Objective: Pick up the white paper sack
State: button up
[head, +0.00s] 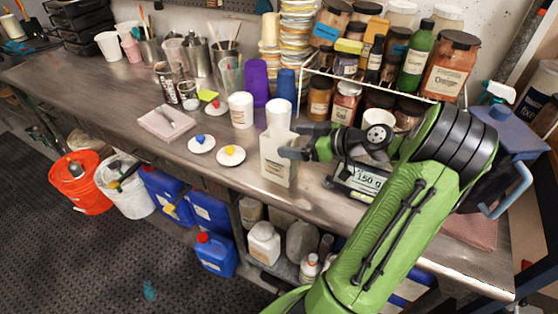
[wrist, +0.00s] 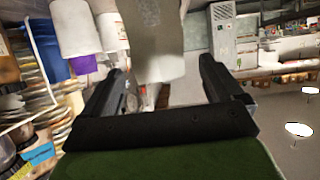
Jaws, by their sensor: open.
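The white paper sack (head: 277,158) stands upright near the front edge of the metal bench, with a small dark label on its front. My gripper (head: 297,143) is open at the sack's right side, and one finger overlaps the sack's right edge in the head view. In the wrist view, the sack (wrist: 152,38) shows as a pale shape ahead of and between the open fingers of my gripper (wrist: 160,75). No grip on the sack shows. I cannot tell whether a finger touches it.
A white cup (head: 279,114) stands just behind the sack. A scale (head: 358,181) sits to its right, near my arm. Two small white dishes (head: 231,156) lie to the left. A wire rack of jars (head: 345,92) stands behind.

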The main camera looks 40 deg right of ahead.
aim_at(280, 140)
jog(key=x, duration=0.5)
jog(key=shift+w+a+f, duration=0.1)
jog(key=shift+w+a, duration=0.05)
jog(key=shift+w, duration=0.15)
jog(key=shift+s, duration=0.1)
jog(key=shift+c, duration=0.2)
